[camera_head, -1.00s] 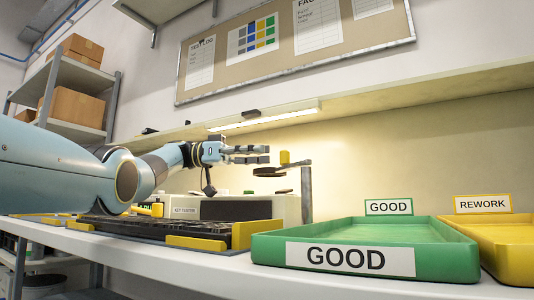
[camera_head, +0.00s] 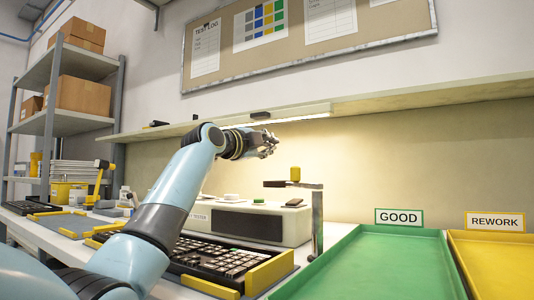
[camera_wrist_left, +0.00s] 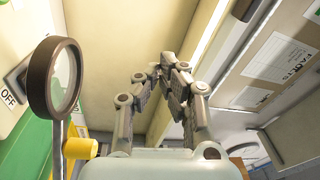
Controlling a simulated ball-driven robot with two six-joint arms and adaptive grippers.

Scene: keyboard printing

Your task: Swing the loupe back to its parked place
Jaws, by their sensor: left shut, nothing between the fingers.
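The loupe (camera_head: 294,184) stands on a grey post beside the tester box, its arm reaching left from the post top, with a yellow knob (camera_head: 295,173) on top. In the head view its lens is too edge-on to make out well. In the left wrist view the round dark-rimmed lens (camera_wrist_left: 53,78) shows at the left, with the yellow knob (camera_wrist_left: 80,148) below it. My left gripper (camera_head: 270,146) is shut and empty, above and left of the knob, apart from it. Its fingertips (camera_wrist_left: 172,68) meet in the left wrist view. My right gripper is out of view.
The tester box (camera_head: 250,222) stands behind a black keyboard (camera_head: 215,262) in yellow holders. A green GOOD tray (camera_head: 380,265) and a yellow REWORK tray (camera_head: 500,265) lie at the right. A lit shelf (camera_head: 400,100) runs just above my gripper.

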